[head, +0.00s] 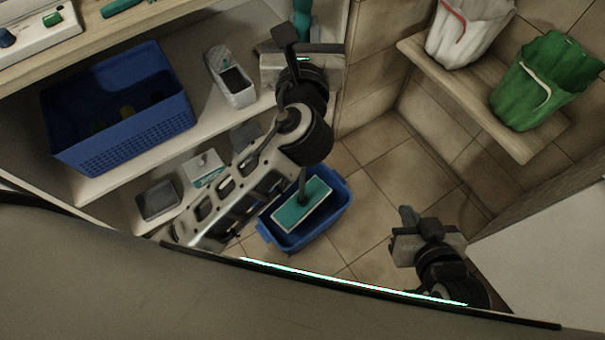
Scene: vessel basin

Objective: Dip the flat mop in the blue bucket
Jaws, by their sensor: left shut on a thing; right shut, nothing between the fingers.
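The flat mop has a teal pad (302,206) with a pale edge. The pad shows within the outline of the blue bucket (333,222), a low tub on the tiled floor. I cannot tell whether the pad touches the bottom or hangs above it. My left gripper (300,58) is shut on the mop's handle, whose teal upper part (302,16) shows above it. My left arm hides much of the handle and part of the bucket's left side. My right gripper (420,236) is shut and empty, to the right of the bucket.
A blue basket (125,128) and a grey-white container (232,85) stand on the left shelf, with small trays (158,200) lower down. A wall shelf (480,100) at the right bears a white bag (468,30) and a green bag (545,80).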

